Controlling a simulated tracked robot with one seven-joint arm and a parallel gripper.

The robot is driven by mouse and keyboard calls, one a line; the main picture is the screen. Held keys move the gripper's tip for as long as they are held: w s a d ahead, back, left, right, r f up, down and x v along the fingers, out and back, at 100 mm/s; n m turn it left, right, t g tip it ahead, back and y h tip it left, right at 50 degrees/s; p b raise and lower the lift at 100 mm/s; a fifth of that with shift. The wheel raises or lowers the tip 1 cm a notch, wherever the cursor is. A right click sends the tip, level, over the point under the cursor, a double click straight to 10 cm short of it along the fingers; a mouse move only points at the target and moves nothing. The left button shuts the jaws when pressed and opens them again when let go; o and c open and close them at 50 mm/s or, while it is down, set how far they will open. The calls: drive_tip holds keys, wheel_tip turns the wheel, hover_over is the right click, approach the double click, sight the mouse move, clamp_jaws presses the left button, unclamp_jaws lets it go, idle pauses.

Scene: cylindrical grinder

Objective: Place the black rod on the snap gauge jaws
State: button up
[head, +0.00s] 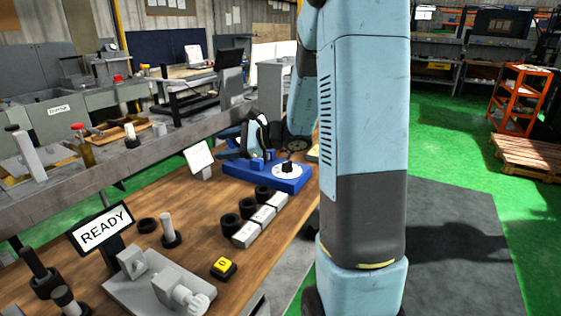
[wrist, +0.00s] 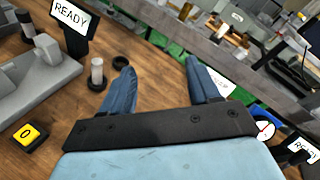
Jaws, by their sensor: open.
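My gripper (wrist: 161,66) is open, its two blue fingers spread and nothing between them. In the head view my gripper (head: 226,143) hangs above the table near the blue base, partly behind my arm. A black rod (head: 33,263) stands in a dark round holder at the table's front left, far from my gripper. A second dark piece (head: 65,299) stands beside it, cut by the frame edge. The blue base (head: 240,172) carries a white dial and small blue blocks; I cannot tell for sure whether it is the snap gauge.
A grey fixture (head: 130,288), a READY sign (head: 103,229), a yellow button (head: 223,267) and a pale pin (head: 167,227) in a dark base stand at the front. Grey blocks (head: 263,215) with black rings beside them line the right edge. Bare wood lies between.

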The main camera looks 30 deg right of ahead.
drive_tip(key=s+a+r+n+g+h, duration=0.25)
drive_tip(key=s+n, duration=0.25)
drive_tip(key=s, duration=0.3)
drive_tip(key=s+a+r+n+g+h, duration=0.1)
drive_tip(key=s+a+n+g, duration=0.3)
drive_tip(key=s, duration=0.4)
drive_tip(key=s+d+r+n+t+h, duration=0.3)
drive_tip(key=s+d+n+h, duration=0.6)
drive_tip(key=s, duration=0.4)
drive_tip(key=shift+r+n, duration=0.3)
drive_tip(key=shift+r, duration=0.35)
